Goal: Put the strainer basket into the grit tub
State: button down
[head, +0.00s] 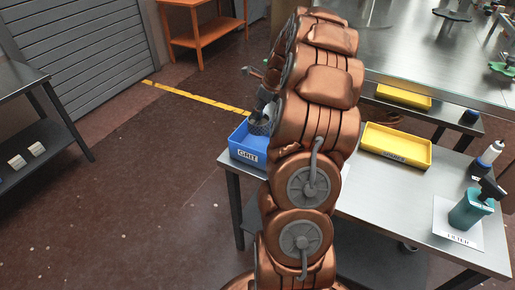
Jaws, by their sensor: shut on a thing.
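The grit tub (247,155) is a blue open box with a white GRIT label, at the left end of the steel table. The strainer basket (258,125) is a small grey mesh piece at the tub's open top, partly hidden by my copper arm. My gripper (263,108) is shut on the basket and is mostly hidden behind the arm. I cannot tell whether the basket touches the tub's floor or hangs above it.
A yellow tub (396,147) stands on the same table, right of my arm. The table's middle is clear.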

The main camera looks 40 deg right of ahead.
jog(key=shift+s+f, duration=0.2)
jog(key=shift+s, duration=0.05)
jog(key=shift+f+p, duration=1.55)
jog(key=shift+f, duration=3.25)
jog(key=shift+f, duration=0.1)
jog(key=c, duration=0.9)
grip_release()
jog(key=shift+c, duration=0.2)
